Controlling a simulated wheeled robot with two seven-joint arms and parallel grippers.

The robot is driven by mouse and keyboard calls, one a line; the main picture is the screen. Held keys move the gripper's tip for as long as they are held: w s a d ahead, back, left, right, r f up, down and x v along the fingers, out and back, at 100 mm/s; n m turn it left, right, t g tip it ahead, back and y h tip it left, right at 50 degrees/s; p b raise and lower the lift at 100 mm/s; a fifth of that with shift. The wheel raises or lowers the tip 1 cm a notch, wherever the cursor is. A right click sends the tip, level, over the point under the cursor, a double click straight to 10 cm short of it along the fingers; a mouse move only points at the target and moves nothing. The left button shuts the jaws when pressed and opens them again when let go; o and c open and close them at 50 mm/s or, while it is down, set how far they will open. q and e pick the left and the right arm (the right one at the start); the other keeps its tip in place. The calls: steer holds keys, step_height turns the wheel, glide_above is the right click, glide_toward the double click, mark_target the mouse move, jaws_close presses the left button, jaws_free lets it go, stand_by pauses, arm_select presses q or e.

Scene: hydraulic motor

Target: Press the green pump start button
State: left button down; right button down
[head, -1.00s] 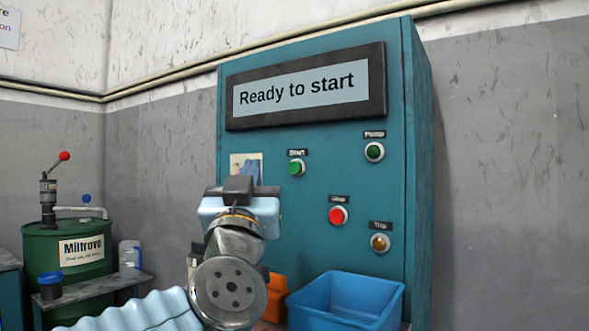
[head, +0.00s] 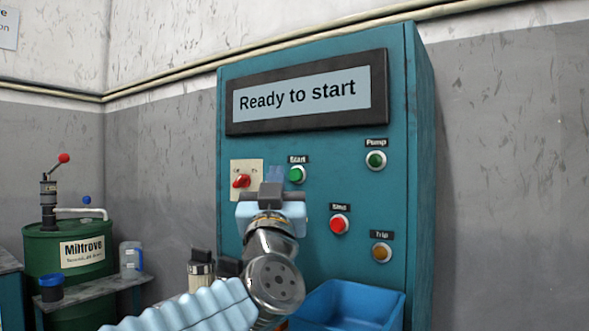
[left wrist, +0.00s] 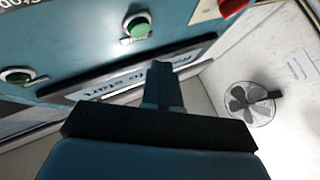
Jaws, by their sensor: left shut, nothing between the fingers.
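The green button labelled Start (head: 296,174) sits on the teal control cabinet's front, in a pale ring. It also shows at the top of the left wrist view (left wrist: 138,26). My left gripper (head: 273,178) is shut and empty. In the head view its fingertips appear just left of the Start button and slightly lower. I cannot tell the exact gap to the panel. In the left wrist view the shut fingers (left wrist: 164,78) appear below the button, with visible space between. My right gripper is not in view.
The display (head: 307,95) reads "Ready to start". A green Pump lamp (head: 376,160), red Stop button (head: 339,224), amber Trip lamp (head: 381,252) and red rotary switch (head: 241,181) share the panel. A blue bin (head: 350,300) stands below. A green drum (head: 68,270) stands left.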

mark_target(296, 175)
arm_select(q)
steer(key=shift+w+d+p, duration=0.35)
steer(key=shift+w+d, duration=0.35)
steer(key=shift+w, duration=0.25)
steer(key=shift+w+d, duration=0.1)
stand_by(1.4)
steer(key=shift+w+d+p, duration=0.1)
steer(key=shift+w+p, duration=0.1)
steer(key=shift+p, duration=0.1)
steer(key=shift+w+d, duration=0.25)
steer(key=shift+w, duration=0.05)
stand_by(0.5)
steer(key=shift+s+a, duration=0.1)
stand_by(0.3)
steer(key=shift+s+a+b, duration=0.35)
steer(key=shift+s+b, duration=0.05)
steer(key=shift+s, duration=0.1)
